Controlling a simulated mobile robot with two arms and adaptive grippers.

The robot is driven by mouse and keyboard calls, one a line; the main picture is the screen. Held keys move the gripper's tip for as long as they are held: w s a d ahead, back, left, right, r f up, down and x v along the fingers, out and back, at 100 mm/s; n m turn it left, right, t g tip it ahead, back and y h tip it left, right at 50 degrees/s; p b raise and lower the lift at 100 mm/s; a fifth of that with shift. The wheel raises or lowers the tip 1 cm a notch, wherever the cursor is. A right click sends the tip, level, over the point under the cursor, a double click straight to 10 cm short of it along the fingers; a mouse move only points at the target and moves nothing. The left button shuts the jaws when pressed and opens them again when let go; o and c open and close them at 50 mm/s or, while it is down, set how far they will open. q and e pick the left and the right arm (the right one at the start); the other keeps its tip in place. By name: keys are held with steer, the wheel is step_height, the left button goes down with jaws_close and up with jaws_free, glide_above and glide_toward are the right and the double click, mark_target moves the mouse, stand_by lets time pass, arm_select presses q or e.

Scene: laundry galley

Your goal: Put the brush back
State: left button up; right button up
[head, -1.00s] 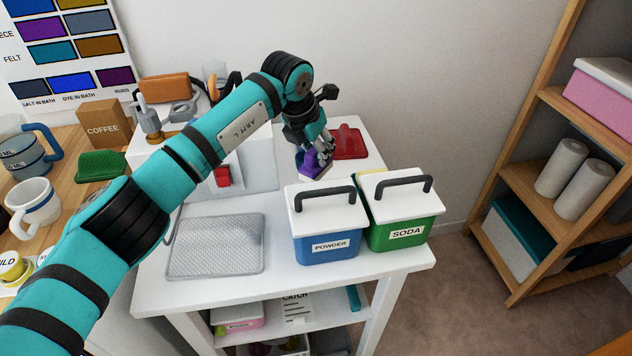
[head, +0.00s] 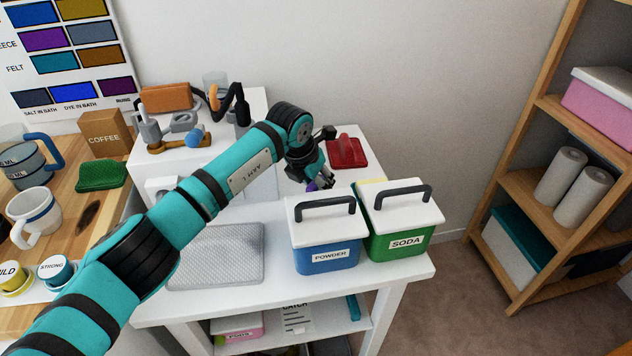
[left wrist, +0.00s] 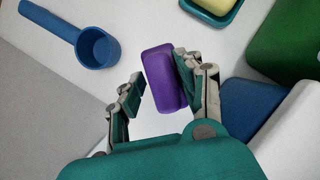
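A purple block-shaped thing (left wrist: 165,78), which may be the brush, lies between the fingers of my left gripper (left wrist: 160,77) in the left wrist view. The right finger is against it or very close; a gap shows at the left finger, so the gripper is open around it. In the head view my left gripper (head: 320,182) is low behind the blue powder tub (head: 325,258), and only a bit of the purple thing (head: 312,186) shows. Its underside is hidden. My right gripper is not in view.
The green soda tub (head: 400,245) stands beside the powder tub. A red tray-like thing (head: 347,152) lies behind the gripper. The wrist view shows a blue scoop (left wrist: 98,47) and a teal dish (left wrist: 222,15). A grey textured mat (head: 225,255) lies front left.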

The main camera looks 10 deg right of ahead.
arm_select(q)
steer(key=shift+o, duration=0.9)
steer(key=shift+r, duration=0.25)
steer(key=p+v, duration=0.8)
steer(key=v, duration=0.4)
steer(key=shift+w, duration=0.1)
